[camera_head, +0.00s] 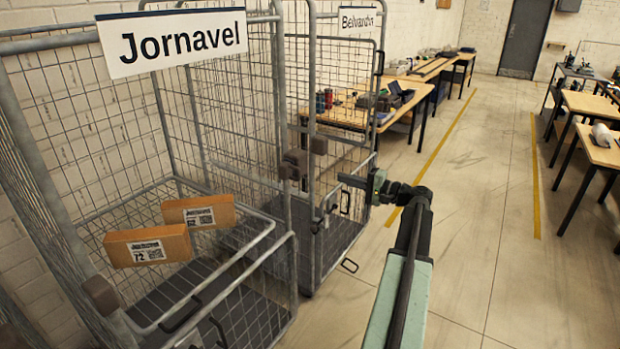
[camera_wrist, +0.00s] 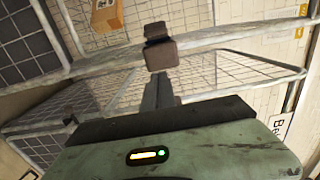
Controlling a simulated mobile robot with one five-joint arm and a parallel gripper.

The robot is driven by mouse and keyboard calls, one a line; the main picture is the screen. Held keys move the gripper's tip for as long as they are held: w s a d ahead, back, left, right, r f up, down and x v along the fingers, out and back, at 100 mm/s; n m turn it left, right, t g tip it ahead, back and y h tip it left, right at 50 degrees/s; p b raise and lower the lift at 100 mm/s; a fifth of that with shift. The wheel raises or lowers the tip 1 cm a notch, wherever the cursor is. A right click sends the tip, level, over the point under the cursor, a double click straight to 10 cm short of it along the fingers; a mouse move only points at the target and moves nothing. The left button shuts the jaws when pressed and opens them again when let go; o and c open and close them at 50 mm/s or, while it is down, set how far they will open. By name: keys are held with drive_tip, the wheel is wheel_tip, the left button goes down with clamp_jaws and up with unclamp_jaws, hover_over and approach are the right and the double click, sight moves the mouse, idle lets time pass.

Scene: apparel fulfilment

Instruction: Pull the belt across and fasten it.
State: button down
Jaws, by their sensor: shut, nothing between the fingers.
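The belt's strap is not clearly visible in either view. A grey-brown block (camera_head: 294,163) sits on the right front post of the Jornavel cage (camera_head: 228,285); it may be a belt fitting. A similar block (camera_head: 101,295) sits on the left front post. My gripper (camera_head: 342,178) is to the right of the right-hand block, pointing toward it. In the wrist view my gripper (camera_wrist: 158,92) is shut and empty, its tips just below a grey-brown block (camera_wrist: 160,53) in the picture. I cannot tell whether they touch.
Two cartons, a nearer one (camera_head: 148,246) and a farther one (camera_head: 198,212), are in the Jornavel cage. The Belvardin-like labelled cage (camera_head: 335,262) stands right behind it, close to my gripper. Workbenches (camera_head: 400,100) line the wall. The floor (camera_head: 480,200) to the right is clear.

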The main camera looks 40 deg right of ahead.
drive_tip(key=shift+a, duration=0.1)
approach(291, 172)
drive_tip(key=w+d, duration=0.4)
drive_tip(key=shift+w+d, duration=0.1)
drive_tip(key=shift+s+a, duration=0.15)
drive_tip(key=shift+a, duration=0.85)
drive_tip(key=shift+s+a, duration=0.1)
drive_tip(key=shift+a, duration=0.9)
